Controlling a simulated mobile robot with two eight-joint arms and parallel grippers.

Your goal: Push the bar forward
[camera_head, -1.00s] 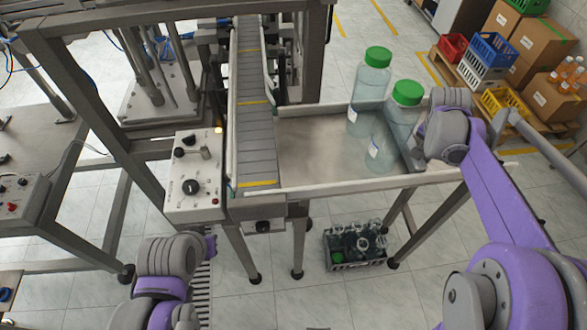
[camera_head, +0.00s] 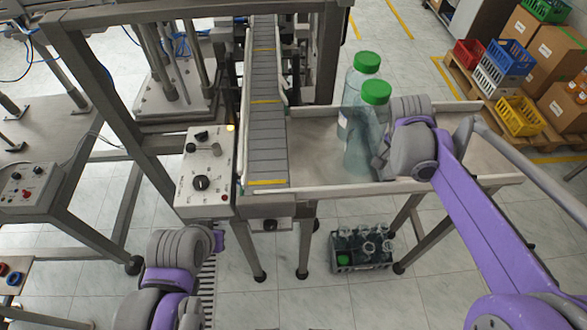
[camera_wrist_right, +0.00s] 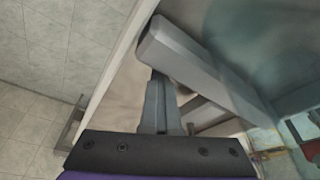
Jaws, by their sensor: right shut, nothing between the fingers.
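The bar (camera_wrist_right: 205,75) is a thick grey piece that slants across the wrist view. In the head view only a little of the bar (camera_head: 380,160) shows, between my right wrist and the bottles. My right gripper (camera_wrist_right: 158,85) is shut and empty, its fingertips close against the bar; contact is hard to confirm. Two clear bottles with green caps, the rear one (camera_head: 352,85) and the front one (camera_head: 366,125), stand upright in the tray (camera_head: 312,150), left of the bar.
A conveyor (camera_head: 267,120) runs back from the tray's left side, beside a control box (camera_head: 205,175). The tray has a raised front rim (camera_head: 340,189). A crate of small bottles (camera_head: 362,248) stands on the floor below. Boxes and crates stand at the back right.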

